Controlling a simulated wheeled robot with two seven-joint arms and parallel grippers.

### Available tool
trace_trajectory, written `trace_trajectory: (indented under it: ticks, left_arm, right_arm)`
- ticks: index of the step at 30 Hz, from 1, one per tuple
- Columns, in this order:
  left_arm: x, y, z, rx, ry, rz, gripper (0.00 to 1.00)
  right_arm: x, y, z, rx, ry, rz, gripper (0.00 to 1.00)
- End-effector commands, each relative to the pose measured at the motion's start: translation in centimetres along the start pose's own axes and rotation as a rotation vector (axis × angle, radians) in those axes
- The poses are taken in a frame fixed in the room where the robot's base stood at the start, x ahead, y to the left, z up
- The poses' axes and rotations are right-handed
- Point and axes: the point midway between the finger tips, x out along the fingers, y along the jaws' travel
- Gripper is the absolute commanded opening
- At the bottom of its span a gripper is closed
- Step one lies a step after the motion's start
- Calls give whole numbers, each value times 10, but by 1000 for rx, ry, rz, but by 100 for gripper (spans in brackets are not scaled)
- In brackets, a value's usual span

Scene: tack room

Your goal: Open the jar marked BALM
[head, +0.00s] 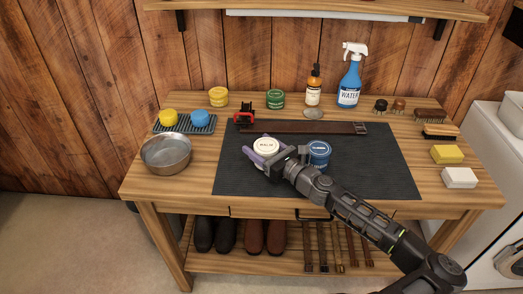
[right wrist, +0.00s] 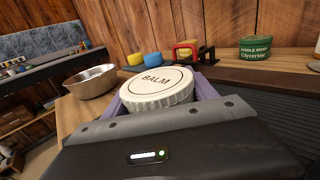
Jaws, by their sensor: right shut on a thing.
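The jar marked BALM (head: 266,146) has a cream ribbed lid with the word BALM on top. It stands on the dark mat (head: 385,177) near the middle of the bench. My right gripper (head: 262,155) is shut on the lid, its purple fingers on either side of it. In the right wrist view the BALM lid (right wrist: 157,88) sits between the two purple fingers (right wrist: 158,98). The jar's body below the lid is hidden in both views. The lid looks level; I cannot tell whether it is loose. My left gripper is not in view.
A blue jar (head: 318,153) stands close to the right of my gripper. A leather strap (head: 305,127) lies behind. A metal bowl (head: 166,153) is at the left, a red-and-black tool (head: 245,114) behind, and a green tin (head: 276,99) further back. The mat's front right is clear.

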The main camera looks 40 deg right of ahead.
Motion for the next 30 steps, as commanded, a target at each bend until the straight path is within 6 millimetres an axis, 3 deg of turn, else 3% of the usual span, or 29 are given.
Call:
trace_trajectory:
  ticks: [15, 30]
  left_arm:
    - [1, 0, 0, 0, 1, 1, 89]
    - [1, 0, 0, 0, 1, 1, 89]
  right_arm:
    - [0, 1, 87, -4, 0, 2, 11]
    - [0, 1, 93, -2, -1, 1, 11]
